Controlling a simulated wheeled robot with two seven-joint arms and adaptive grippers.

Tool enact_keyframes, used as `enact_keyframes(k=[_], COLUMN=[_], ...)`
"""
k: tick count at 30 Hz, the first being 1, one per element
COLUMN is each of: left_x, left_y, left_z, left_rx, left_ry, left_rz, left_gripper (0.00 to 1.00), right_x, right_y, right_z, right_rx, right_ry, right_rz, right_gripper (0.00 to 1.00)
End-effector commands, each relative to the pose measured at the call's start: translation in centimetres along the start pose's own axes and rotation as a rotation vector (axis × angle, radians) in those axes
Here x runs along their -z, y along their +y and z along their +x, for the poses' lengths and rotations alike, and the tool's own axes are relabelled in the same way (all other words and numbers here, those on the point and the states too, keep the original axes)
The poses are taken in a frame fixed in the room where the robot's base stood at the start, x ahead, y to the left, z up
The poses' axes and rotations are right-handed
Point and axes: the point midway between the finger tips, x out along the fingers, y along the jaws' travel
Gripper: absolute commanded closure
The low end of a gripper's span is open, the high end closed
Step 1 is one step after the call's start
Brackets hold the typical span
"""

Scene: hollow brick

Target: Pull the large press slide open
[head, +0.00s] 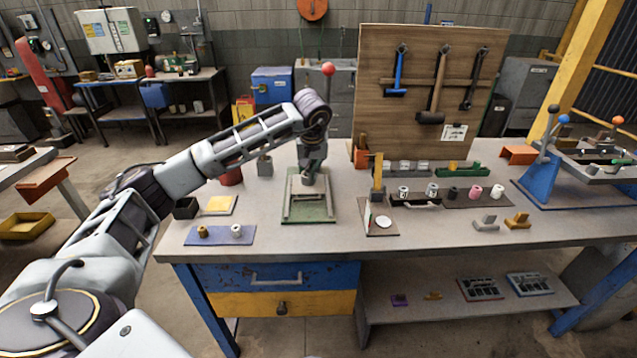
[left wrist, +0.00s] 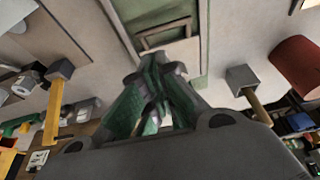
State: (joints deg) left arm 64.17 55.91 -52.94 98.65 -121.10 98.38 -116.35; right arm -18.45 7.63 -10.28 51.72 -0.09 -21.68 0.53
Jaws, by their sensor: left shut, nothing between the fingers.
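The large press slide (head: 308,207) appears to be the green plate with grey side rails and a cross frame, lying flat on the middle of the workbench. My left gripper (head: 312,178) is above its back end, pointing down. In the left wrist view, the gripper's fingertips (left wrist: 155,72) are together with nothing between them. The slide's frame (left wrist: 166,33) lies just beyond the fingertips there. I cannot tell whether the fingers touch it. My arm and gripper hide the back of the slide. My right gripper is in neither view.
The workbench (head: 270,232) holds a blue mat (head: 220,236) with small parts left of the slide and a small upright fixture (head: 378,195) to its right. A wooden tool board (head: 430,90) stands behind. A blue lever press (head: 550,175) is at far right. The bench in front of the slide is clear.

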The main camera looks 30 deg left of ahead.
Motion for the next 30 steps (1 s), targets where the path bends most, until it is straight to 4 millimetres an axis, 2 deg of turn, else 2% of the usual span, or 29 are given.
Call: enact_keyframes(k=[17, 23, 30], left_x=[0.0, 0.0, -0.1], left_y=[0.0, 0.0, 0.0], left_z=[0.2, 1.5, 4.4], left_rx=[0.0, 0.001, 0.001], left_ry=[0.0, 0.0, -0.002], left_rz=[0.0, -0.001, 0.0], left_gripper=[1.0, 1.0, 1.0], right_x=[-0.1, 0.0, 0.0], right_y=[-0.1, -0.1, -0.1], right_z=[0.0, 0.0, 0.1], right_rx=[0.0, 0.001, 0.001], right_ry=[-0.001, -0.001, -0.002], right_rz=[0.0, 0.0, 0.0], right_gripper=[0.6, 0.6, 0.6])
